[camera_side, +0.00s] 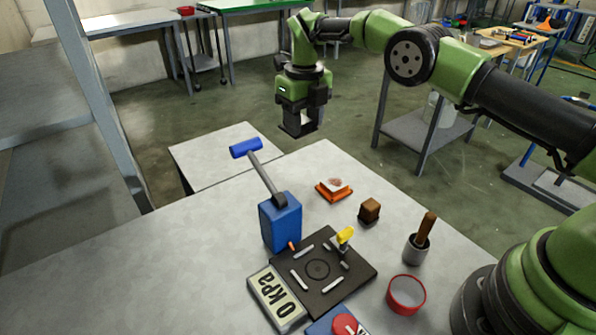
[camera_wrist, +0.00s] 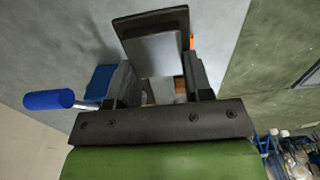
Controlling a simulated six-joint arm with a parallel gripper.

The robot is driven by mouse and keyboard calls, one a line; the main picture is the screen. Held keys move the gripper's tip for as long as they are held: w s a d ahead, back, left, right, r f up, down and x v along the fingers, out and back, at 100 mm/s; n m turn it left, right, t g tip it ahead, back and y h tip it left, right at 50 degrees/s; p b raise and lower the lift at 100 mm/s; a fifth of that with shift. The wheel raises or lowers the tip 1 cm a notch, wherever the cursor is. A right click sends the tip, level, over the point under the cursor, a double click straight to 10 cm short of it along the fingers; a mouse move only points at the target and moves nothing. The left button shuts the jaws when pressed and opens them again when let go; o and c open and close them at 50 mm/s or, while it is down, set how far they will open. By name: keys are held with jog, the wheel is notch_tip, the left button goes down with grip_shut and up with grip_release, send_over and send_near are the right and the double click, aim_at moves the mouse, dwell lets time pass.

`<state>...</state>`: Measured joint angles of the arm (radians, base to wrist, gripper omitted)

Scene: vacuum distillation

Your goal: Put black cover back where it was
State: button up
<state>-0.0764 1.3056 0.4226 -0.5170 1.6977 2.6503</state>
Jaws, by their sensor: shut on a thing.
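The black cover (camera_wrist: 152,20) is a dark flat slab with a grey face, seen between my gripper's fingers in the wrist view. In the side view my gripper (camera_side: 298,123) points down, high above the far part of the table, with the dark cover (camera_side: 300,130) at its fingertips. The gripper (camera_wrist: 160,80) is shut on the cover. A black square base plate (camera_side: 317,286) lies on the table, well below and nearer the side camera. It has a ring in its middle, several pale bars and a yellow-handled valve (camera_side: 345,235). Nothing covers it.
A blue pump box (camera_side: 281,225) with a tall blue-gripped lever (camera_side: 246,148) stands beside the plate. The left table is clear.

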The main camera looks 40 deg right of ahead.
jog(key=shift+m, duration=0.3)
notch_tip(320, 180, down, 10)
jog(key=shift+f, duration=0.1)
jog(key=o, duration=1.1)
